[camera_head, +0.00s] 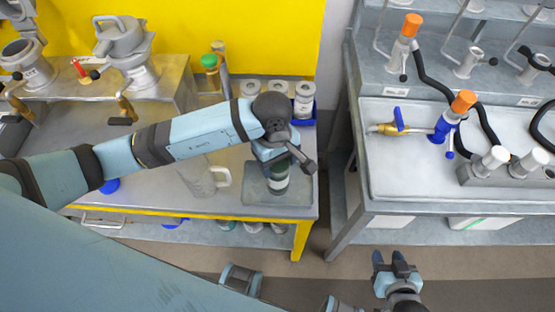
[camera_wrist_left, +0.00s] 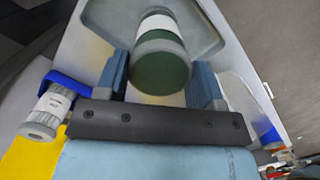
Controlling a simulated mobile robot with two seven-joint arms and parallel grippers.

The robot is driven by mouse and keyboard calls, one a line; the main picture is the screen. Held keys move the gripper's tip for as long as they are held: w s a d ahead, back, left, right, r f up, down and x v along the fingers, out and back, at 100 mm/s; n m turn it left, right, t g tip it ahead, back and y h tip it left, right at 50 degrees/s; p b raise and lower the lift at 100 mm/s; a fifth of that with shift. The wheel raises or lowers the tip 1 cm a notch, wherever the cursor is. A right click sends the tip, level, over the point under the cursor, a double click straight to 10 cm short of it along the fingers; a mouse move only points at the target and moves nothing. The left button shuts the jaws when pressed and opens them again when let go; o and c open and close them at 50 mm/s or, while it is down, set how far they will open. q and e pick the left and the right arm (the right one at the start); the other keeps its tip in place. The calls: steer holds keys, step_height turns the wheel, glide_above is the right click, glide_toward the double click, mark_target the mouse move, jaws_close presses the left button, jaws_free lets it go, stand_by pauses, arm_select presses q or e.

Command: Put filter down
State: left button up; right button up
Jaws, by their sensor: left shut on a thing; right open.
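The filter (camera_head: 279,182) is a dark green cylinder with a white band, upright over the shallow grey tray (camera_head: 252,198) at the table's front right corner. My left gripper (camera_head: 277,163) is above the tray and shut on the filter. In the left wrist view the filter (camera_wrist_left: 160,62) sits between the two blue fingers, with the tray's rim (camera_wrist_left: 97,12) beyond it. Whether its base touches the tray is hard to tell. My right gripper (camera_head: 397,262) is open and empty, low in front of the right bench.
A clear jug (camera_head: 202,180) stands left of the tray. White-lidded containers (camera_head: 304,97) stand behind, some in a blue bin. A floor gap separates the table from the right bench (camera_head: 400,200), which holds valves and hoses. Metal mixers (camera_head: 128,52) stand at back left.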

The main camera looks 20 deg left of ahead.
arm_select(q)
steer(key=o, duration=1.2)
steer(key=shift+c, duration=0.2)
steer(key=shift+r+p, duration=0.3)
steer(key=shift+p, duration=0.1)
step_height(320, 180, up, 12)
steer(key=a+b, duration=0.1)
steer(key=shift+w+f, duration=0.2)
steer(key=shift+w, duration=0.25)
